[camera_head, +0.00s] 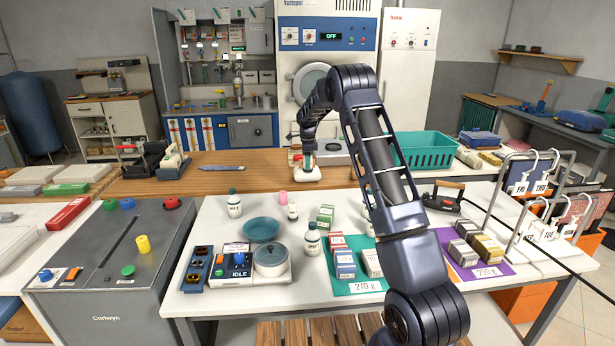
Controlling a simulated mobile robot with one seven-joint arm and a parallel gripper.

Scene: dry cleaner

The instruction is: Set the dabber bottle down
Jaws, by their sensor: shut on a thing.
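My arm reaches away over the white table to the wooden counter at the back. My gripper (307,152) points down there and is shut on a small teal-capped bottle, the dabber bottle (308,161). It is mostly covered by the gripper. Other white bottles with dark caps stand on the table: one at the left (234,204), one nearer the middle (312,240), and one beside my arm.
A teal basket (425,150) is right of my arm. Wooden counter (240,184) left of the gripper is fairly clear.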

